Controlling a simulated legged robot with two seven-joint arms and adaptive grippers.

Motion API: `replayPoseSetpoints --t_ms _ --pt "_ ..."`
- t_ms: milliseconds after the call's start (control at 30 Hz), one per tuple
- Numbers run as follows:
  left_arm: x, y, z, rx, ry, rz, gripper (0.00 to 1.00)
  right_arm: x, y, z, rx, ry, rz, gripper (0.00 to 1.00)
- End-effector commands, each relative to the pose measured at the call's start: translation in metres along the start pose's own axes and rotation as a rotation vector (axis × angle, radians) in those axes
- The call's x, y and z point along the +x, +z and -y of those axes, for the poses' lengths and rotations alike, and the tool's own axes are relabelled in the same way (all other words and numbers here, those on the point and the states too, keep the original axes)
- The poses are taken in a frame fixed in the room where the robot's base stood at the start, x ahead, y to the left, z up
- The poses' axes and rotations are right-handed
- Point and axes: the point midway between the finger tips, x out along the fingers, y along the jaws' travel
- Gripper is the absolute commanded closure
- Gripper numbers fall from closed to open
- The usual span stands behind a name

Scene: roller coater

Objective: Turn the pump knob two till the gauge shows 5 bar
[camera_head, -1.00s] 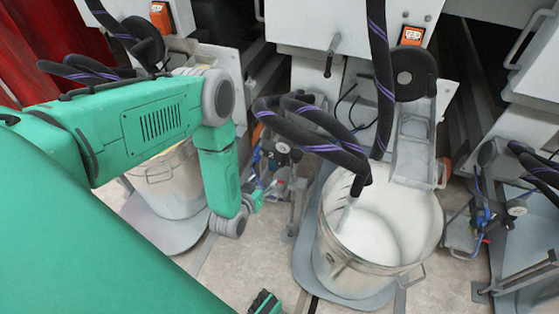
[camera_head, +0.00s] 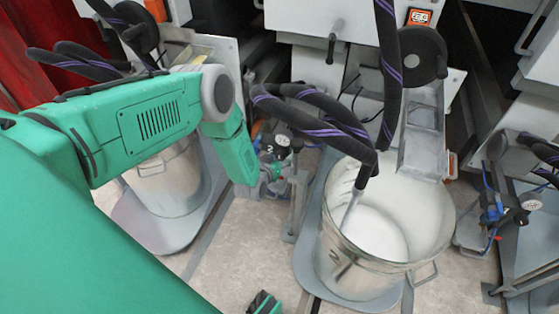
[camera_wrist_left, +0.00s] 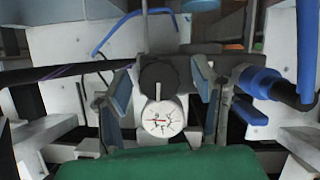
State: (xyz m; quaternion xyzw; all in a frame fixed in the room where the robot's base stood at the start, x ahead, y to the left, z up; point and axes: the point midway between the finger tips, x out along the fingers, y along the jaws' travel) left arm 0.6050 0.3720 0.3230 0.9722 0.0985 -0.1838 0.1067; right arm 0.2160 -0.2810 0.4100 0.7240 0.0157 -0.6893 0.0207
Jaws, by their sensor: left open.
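The pump knob (camera_wrist_left: 158,77) is black and round with a pale mark on top, in the middle of the left wrist view. Right below it is a round white gauge (camera_wrist_left: 163,118) with a red needle; its numbers are too small to read. The gauge also shows in the head view (camera_head: 282,140). My left gripper (camera_wrist_left: 160,88) is open, with one finger on each side of the knob; whether either finger touches it I cannot tell. In the head view, my left gripper (camera_head: 277,176) is small beside the pump.
A metal bucket of white liquid (camera_head: 378,235) stands right of the pump, with black hoses (camera_head: 330,135) hanging over it. Another bucket (camera_head: 168,180) is behind my left arm. A blue fitting (camera_wrist_left: 262,82) sits close right of the knob. Another pump gauge (camera_head: 530,201) is far right.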

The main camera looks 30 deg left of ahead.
Motion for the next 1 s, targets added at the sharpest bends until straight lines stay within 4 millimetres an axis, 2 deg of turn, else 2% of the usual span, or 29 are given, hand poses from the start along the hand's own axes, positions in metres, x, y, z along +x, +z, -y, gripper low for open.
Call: replayPoseSetpoints --t_ms 233,367,400,867,900,933,967,1000 --pt "0.0005 -0.0007 -0.0004 0.0 0.0 0.0 0.47 -0.0003 -0.0002 0.0 0.0 0.0 0.0 0.54" --pt "0.0004 -0.0005 -0.0004 0.0 0.0 0.0 0.93 -0.0003 -0.0002 0.0 0.0 0.0 0.0 0.54" --pt "0.0004 -0.0005 -0.0003 0.0 0.0 0.0 0.97 -0.0003 -0.0002 0.0 0.0 0.0 0.0 0.54" --pt "0.0001 0.0003 0.0002 -0.049 0.02 0.001 0.96 -0.0002 -0.0001 0.0 0.0 0.0 0.0 0.54" --pt "0.0001 0.0003 0.0002 -0.049 0.02 0.001 0.64 -0.0002 -0.0001 0.0 0.0 0.0 0.0 0.54" --pt "0.0001 0.0004 0.0003 -0.049 0.02 0.001 0.54 -0.0002 -0.0002 0.0 0.0 0.0 0.0 0.54" --pt "0.0001 0.0003 0.0003 -0.049 0.02 0.001 0.47 -0.0002 -0.0002 0.0 0.0 0.0 0.0 0.54" --pt "0.0001 0.0003 0.0003 -0.049 0.02 0.001 0.47 -0.0002 -0.0001 0.0 0.0 0.0 0.0 0.54"
